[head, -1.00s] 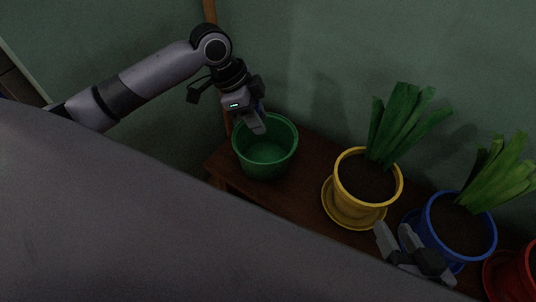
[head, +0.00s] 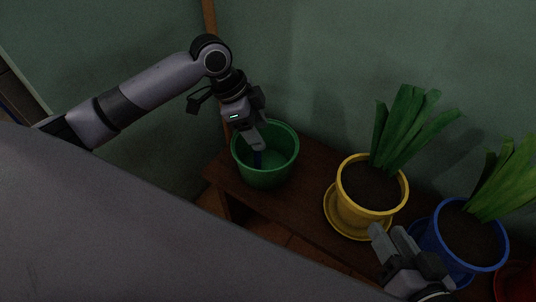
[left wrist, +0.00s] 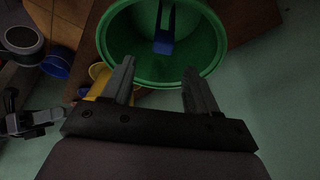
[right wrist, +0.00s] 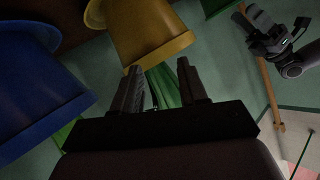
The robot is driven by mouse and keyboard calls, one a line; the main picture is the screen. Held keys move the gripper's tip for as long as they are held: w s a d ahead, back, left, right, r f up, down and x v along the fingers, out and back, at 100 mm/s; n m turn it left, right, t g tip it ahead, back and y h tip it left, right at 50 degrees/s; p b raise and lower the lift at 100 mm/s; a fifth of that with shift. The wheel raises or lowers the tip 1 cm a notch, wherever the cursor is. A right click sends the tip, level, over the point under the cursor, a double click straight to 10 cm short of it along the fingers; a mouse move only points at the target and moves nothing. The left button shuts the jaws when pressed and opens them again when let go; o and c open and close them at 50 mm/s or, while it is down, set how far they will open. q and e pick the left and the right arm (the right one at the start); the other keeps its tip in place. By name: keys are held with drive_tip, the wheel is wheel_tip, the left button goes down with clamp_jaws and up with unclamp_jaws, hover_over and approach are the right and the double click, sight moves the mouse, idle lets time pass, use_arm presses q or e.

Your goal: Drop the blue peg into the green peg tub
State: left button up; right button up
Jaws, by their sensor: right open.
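The green peg tub (head: 282,172) stands on the brown shelf; its rim and inside also show in the left wrist view (left wrist: 112,40). The blue peg (head: 257,160) is inside the tub, below my left fingertips. In the left wrist view the two-pronged blue peg (left wrist: 163,46) lies beyond the fingers, apart from them. Whether it rests on the tub's bottom I cannot tell. My left gripper (head: 258,143) is open and empty, its fingertips over the tub's opening. My right gripper (head: 388,238) is open and empty, in front of the yellow pot.
A yellow pot (head: 364,204) with a leafy plant stands on a yellow saucer right of the tub. A blue pot (head: 458,250) with a plant and part of a red pot (head: 513,283) follow further right. Bare shelf (head: 305,200) lies between tub and yellow pot.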

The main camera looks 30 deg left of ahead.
use_arm(q)
drive_tip(key=shift+r, duration=0.15)
use_arm(e)
drive_tip(key=shift+r, duration=0.1)
use_arm(q)
drive_tip(key=p+v, duration=0.3)
drive_tip(key=v, duration=0.4)
use_arm(e)
drive_tip(key=d, duration=0.1)
drive_tip(key=d+h, duration=0.1)
drive_tip(key=shift+s+d+r+h, duration=0.1)
drive_tip(key=shift+s+d+h, duration=0.2)
